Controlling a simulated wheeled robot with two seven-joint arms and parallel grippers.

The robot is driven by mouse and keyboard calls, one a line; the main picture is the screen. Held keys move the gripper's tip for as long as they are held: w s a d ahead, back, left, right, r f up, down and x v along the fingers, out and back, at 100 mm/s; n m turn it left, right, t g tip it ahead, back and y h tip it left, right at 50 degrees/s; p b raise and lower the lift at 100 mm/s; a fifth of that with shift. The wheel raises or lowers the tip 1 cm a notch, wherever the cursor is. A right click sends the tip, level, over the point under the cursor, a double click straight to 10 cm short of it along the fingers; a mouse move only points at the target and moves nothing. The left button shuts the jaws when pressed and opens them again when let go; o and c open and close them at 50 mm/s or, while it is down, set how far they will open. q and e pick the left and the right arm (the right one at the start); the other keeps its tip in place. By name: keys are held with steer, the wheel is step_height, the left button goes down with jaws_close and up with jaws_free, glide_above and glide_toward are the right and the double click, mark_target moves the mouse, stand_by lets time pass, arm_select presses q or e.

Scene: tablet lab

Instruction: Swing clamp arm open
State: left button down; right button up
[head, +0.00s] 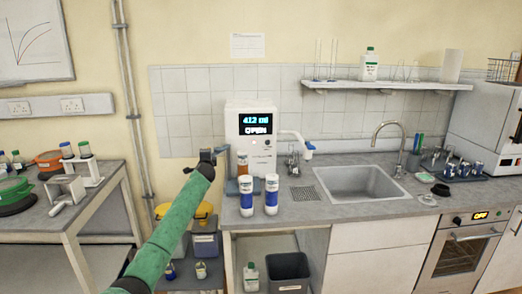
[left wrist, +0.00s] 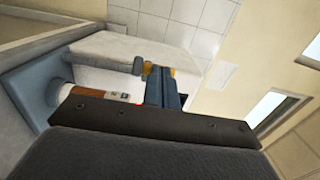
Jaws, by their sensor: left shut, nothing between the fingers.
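A white machine (head: 252,132) stands on the counter, and its display reads "412 ml" and "OPEN". A bottle with a brown band (head: 242,163) stands at its left front on a blue-grey holder (head: 231,187); the bottle also shows in the left wrist view (left wrist: 92,92). A small dark part (head: 222,150) at the machine's left side may be the clamp arm; I cannot tell its position clearly. My left gripper (head: 208,157) is just left of the machine, its fingers (left wrist: 163,74) together and empty. My right gripper is not in view.
Two white-and-blue bottles (head: 271,195) (head: 246,196) stand in front of the machine. A sink (head: 360,183) with a tap lies to the right. A side table (head: 95,206) with a rack stands at the left. A gap with bins (head: 205,243) separates it from the counter.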

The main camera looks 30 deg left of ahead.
arm_select(q)
steer(key=shift+s+a+r, duration=0.1)
steer(key=shift+a+r, duration=0.2)
steer(key=shift+a, duration=0.05)
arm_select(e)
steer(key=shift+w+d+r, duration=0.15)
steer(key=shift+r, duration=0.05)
